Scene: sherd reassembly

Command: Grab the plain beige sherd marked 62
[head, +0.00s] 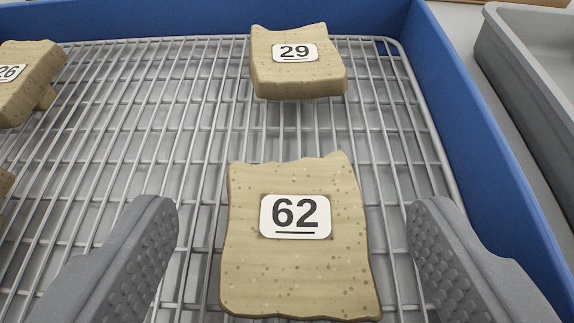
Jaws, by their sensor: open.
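The plain beige sherd marked 62 (295,270) lies on the wire rack at the lower middle of the head view. Its white label with an underlined 62 faces up. My gripper (293,245) is open, with one grey ridged finger to the left of the sherd and the other to its right. There is a visible gap on both sides, and neither finger appears to touch it. The sherd's near edge shows just above the bottom of the view.
A beige sherd marked 29 (298,78) lies farther back on the wire rack (150,130). A sherd marked 26 (28,95) is at the upper left, with part of another below it. A blue tray wall (450,110) runs along the back and right. A grey bin (530,70) stands beyond it.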

